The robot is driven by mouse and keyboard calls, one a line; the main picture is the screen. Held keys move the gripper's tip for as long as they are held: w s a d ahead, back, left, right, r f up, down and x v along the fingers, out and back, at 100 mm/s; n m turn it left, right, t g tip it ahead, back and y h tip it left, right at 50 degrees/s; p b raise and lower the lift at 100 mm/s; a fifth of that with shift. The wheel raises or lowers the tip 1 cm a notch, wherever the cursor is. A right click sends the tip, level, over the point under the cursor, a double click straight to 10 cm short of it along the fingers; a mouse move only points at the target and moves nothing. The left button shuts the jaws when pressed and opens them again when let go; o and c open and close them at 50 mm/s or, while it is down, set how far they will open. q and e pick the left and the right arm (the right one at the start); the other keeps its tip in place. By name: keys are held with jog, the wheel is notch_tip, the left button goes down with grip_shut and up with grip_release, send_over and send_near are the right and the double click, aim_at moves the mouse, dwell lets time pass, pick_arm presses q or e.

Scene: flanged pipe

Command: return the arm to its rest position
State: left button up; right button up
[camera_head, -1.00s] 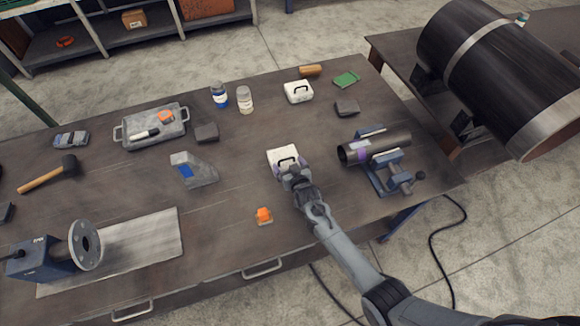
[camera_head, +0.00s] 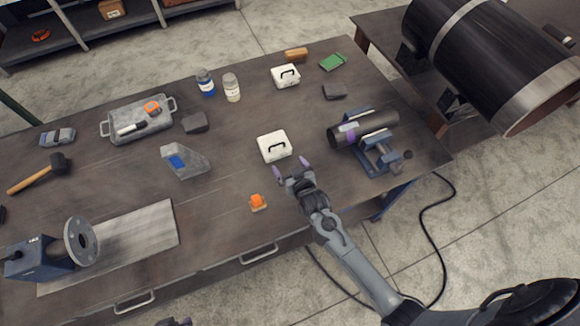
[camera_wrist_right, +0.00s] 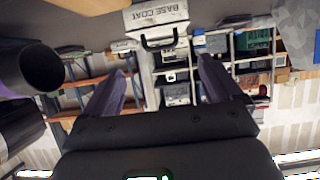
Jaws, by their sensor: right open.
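My right gripper (camera_head: 291,169) is open and empty in the head view, just on the near side of a white box with a black handle (camera_head: 273,148). In the right wrist view its two purple fingers (camera_wrist_right: 162,72) are spread with nothing between them. The white box, lettered BASE COAT (camera_wrist_right: 158,14), shows beyond the fingertips there and stands apart from them. My right arm reaches in from the lower right. A small dark and purple tip at the head view's bottom edge may be my left gripper (camera_head: 174,321); its jaws cannot be made out.
A dark pipe (camera_head: 345,133) rests in a blue vise (camera_head: 380,156) right of my gripper. An orange-topped item (camera_head: 258,202) lies to its left. Bare tabletop lies between.

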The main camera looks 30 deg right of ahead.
jog(key=shift+s+r, duration=0.1)
dwell(0.4)
jog(key=s+r+n+g+y, duration=0.1)
jog(key=s+r+g, duration=0.2)
jog(key=s, duration=0.6)
jog(key=s+a+r+n+g, duration=0.1)
jog(key=s+r+g, duration=0.15)
jog(key=s, duration=0.65)
jog(key=s+r+n+g+y, duration=0.15)
jog(key=s+g, duration=0.25)
jog(key=s, duration=0.5)
notch_tip(320, 180, up, 15)
jog(key=s+p, duration=0.1)
jog(key=p, duration=1.2)
jog(key=shift+s+h+p, duration=0.2)
jog(key=shift+h+p, duration=0.15)
jog(key=shift+h, duration=0.1)
